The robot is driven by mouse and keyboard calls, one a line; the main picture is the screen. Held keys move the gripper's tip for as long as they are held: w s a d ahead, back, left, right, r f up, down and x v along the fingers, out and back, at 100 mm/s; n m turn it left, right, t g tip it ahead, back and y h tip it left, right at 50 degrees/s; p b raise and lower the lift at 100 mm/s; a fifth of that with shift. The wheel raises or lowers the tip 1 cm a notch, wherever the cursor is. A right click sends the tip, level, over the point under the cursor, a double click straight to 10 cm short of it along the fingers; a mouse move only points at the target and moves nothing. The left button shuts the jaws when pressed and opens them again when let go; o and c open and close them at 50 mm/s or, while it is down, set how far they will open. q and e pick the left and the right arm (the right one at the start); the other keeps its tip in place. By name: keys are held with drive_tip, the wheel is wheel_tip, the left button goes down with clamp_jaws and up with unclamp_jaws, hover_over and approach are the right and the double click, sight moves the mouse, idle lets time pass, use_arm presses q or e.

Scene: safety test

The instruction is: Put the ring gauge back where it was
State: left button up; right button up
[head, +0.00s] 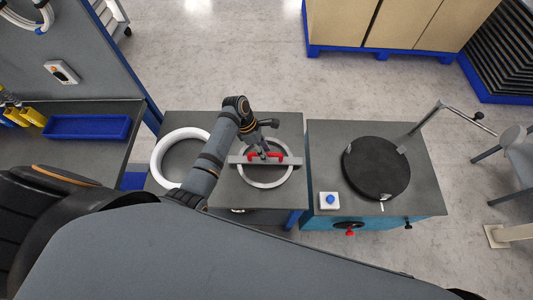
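A pale ring (266,184) lies on the middle grey table top. A grey bar with a red handle (236,160) crosses over it; I cannot tell whether bar and ring are joined. A larger white ring (158,167) lies on the left part of the top, partly behind my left arm. Which of these is the ring gauge is not clear from the picture. My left gripper (264,153) is right at the red handle, above the middle of the bar. Its fingers are too small to tell whether they grip the handle. My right gripper is not in view.
A blue-sided table (430,200) at right carries a black round plate (376,168), a box with a blue button (329,200) and a jointed metal arm (424,122). A workbench with a blue tray (87,128) stands at left. Open floor lies beyond the tables.

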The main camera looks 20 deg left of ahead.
use_arm(q)
drive_tip(key=v, duration=1)
